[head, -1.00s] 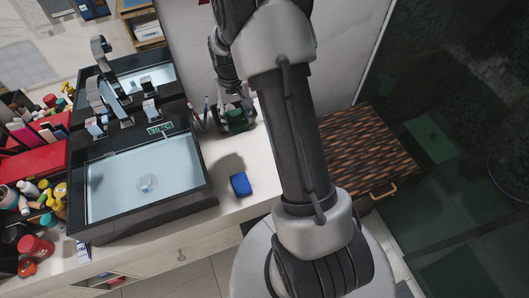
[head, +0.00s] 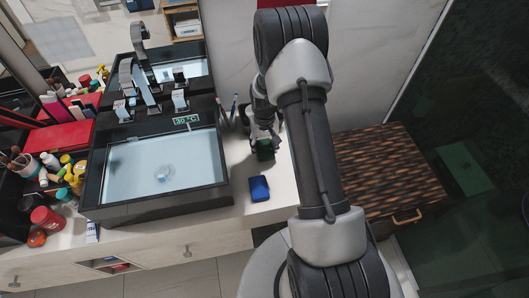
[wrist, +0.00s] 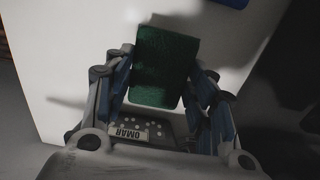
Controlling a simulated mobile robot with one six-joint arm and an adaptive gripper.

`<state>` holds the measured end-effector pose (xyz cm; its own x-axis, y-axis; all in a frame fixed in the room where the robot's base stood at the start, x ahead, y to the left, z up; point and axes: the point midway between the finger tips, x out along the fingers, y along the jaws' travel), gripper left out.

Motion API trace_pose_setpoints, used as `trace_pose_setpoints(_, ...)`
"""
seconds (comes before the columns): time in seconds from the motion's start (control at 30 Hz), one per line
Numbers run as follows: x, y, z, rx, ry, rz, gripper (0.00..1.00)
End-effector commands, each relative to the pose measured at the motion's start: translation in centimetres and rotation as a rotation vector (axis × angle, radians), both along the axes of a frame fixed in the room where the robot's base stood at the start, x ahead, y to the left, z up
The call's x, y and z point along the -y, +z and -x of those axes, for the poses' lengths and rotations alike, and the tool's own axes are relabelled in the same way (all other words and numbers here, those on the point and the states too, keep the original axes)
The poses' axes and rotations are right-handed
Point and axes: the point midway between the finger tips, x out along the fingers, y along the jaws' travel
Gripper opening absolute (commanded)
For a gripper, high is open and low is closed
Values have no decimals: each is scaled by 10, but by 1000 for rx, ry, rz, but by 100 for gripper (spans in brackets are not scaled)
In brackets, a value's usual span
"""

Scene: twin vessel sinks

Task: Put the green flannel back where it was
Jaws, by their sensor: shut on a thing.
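The green flannel (head: 265,153), a dark green folded block, is at the white counter right of the near sink. It also shows upright in the wrist view (wrist: 166,68), between the two fingers. My gripper (head: 263,141) is shut on it, and the gripper also shows in the wrist view (wrist: 165,82). A blue folded block (head: 259,188) lies on the counter just in front of the green flannel, apart from it. I cannot tell whether the green flannel touches the counter.
The near black vessel sink (head: 226,196) holds water and stands to the left. Pens or brushes (head: 233,106) stand behind the gripper. A woven brown chest (head: 375,165) is to the right. Bottles and a red box (head: 60,137) crowd the far left. The counter between sink and gripper is clear.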

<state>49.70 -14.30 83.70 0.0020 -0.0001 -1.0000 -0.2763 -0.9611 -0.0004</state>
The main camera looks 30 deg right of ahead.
Motion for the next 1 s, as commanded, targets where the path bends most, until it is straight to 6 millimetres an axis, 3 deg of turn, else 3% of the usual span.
trace_pose_setpoints(0.2, 0, -35, 1, -3, 0, -1, 32)
trace_pose_setpoints(0.6, 0, -40, 0, -1, 0, 0, 32)
trace_pose_setpoints(0.63, 0, -40, 0, -1, 0, 0, 52)
trace_pose_setpoints(0.9, 0, -39, 0, -1, 0, 0, 70)
trace_pose_setpoints(1.0, 0, -39, 0, -1, 0, 0, 71)
